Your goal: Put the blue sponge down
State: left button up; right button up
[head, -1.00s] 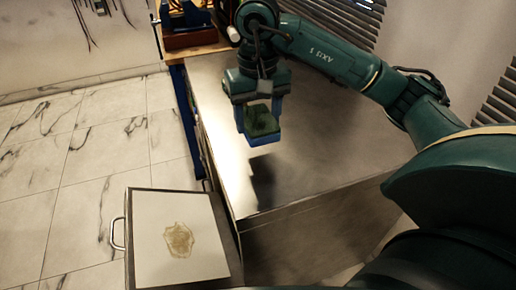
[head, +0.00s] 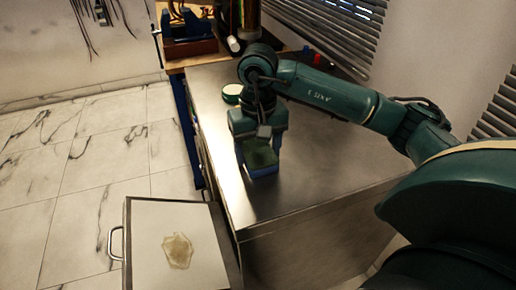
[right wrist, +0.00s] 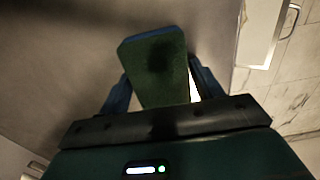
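The blue sponge (head: 262,155) has a green face and blue edges. It sits between the fingers of my right gripper (head: 260,160), low over the metal bench top (head: 320,170); whether it touches the top cannot be told. In the right wrist view the sponge (right wrist: 158,72) shows its green face with a dark shadow. The fingers of the right gripper (right wrist: 158,88) flank it on both sides and appear shut on it. My left gripper is not in view.
A green round tin with a pale top (head: 232,94) stands on the bench behind the gripper. A white-topped box with a stain (head: 150,235) and a side handle stands at lower left. A blue vise (head: 188,24) is at the back. The bench right of the gripper is clear.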

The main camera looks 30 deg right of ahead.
aim_at(258, 151)
jog(key=shift+o, duration=1.4)
notch_tip(258, 151, up, 12)
jog(key=p, duration=0.2)
jog(key=shift+r, duration=0.15)
